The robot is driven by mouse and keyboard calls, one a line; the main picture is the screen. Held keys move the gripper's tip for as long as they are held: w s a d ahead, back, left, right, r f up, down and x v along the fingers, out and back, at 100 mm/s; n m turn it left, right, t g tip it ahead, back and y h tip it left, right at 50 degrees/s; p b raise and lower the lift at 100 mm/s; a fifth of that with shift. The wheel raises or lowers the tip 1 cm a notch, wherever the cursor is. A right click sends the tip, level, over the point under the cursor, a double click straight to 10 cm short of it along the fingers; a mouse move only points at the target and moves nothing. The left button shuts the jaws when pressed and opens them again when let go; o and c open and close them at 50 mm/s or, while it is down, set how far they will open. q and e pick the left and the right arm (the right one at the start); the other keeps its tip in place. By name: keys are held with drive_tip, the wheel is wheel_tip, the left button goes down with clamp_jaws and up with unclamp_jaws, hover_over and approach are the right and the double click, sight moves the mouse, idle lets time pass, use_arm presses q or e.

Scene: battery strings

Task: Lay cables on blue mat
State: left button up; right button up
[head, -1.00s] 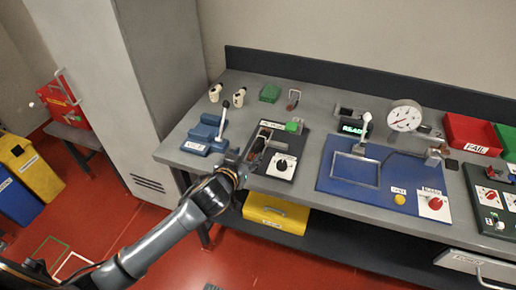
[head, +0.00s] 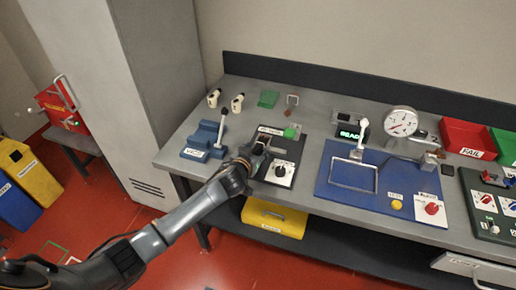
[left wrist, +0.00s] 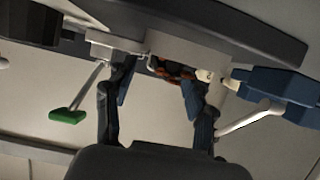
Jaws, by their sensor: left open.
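A blue panel (head: 331,191), the only flat blue mat-like surface I see, lies on the bench right of centre. It bears a metal frame, a lever clamp, a yellow button and a red knob. My left gripper (head: 262,144) is over the black fixture (head: 262,171) left of the blue panel. In the left wrist view my left gripper (left wrist: 158,92) has its two fingers apart. An orange-brown strip (left wrist: 176,73), perhaps a cable, shows between or behind them; I cannot tell whether it is touched. No cable is clear in the head view. My right gripper is not in view.
A blue vise (head: 205,140) stands left of the gripper. A green block (head: 268,99) and a small metal-and-red part (head: 292,101) lie behind. A round gauge (head: 401,122) and a red bin (head: 468,138) stand at the right. A yellow box (head: 274,217) is below the bench.

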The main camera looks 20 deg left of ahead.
use_arm(q)
drive_tip(key=shift+w+f, duration=0.2)
drive_tip(key=shift+w, duration=0.15)
clamp_jaws()
